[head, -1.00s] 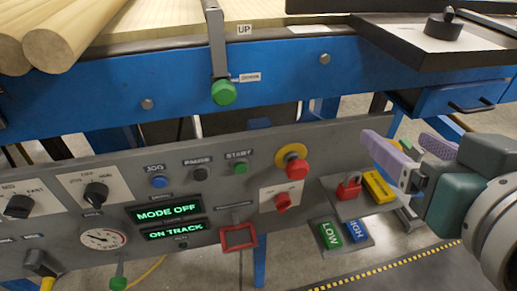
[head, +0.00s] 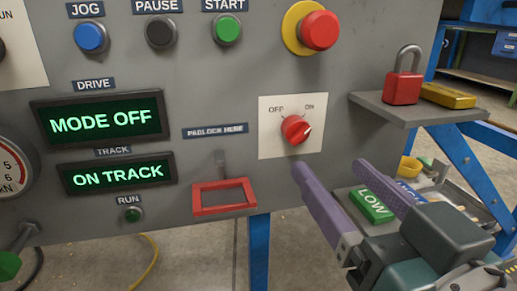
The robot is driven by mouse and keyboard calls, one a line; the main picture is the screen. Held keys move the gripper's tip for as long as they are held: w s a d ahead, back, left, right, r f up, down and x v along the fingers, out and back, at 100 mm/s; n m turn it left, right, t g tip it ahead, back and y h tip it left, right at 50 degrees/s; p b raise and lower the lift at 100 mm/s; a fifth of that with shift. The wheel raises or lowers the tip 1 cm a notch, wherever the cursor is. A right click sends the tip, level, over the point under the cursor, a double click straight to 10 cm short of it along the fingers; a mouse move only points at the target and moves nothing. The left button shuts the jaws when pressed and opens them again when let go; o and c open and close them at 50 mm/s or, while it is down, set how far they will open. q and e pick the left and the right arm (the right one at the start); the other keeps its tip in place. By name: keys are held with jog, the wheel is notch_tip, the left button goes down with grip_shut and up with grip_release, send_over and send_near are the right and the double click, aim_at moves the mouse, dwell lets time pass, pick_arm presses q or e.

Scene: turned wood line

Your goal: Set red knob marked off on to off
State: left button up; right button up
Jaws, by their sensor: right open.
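The red knob (head: 296,130) sits on a white plate (head: 264,144) marked OFF at upper left and ON at upper right. The knob's pale pointer mark faces right and up, toward ON. My right gripper (head: 333,168) is open and empty. Its two purple fingers are below and to the right of the knob, apart from it. The left fingertip is close under the plate's lower edge. My left gripper is not in view.
A red emergency button (head: 319,30) is above the knob. A red hasp frame (head: 224,197) juts out at lower left. A shelf (head: 418,108) at right holds a red padlock (head: 403,84) and a yellow block (head: 447,96). A green LOW block (head: 371,205) lies behind my fingers.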

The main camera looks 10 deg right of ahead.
aim_at(302, 135)
jog(key=w, duration=0.9)
jog(key=shift+w+a+r, duration=0.1)
jog(key=shift+w+a, duration=0.05)
jog(key=shift+w, duration=0.15)
grip_shut()
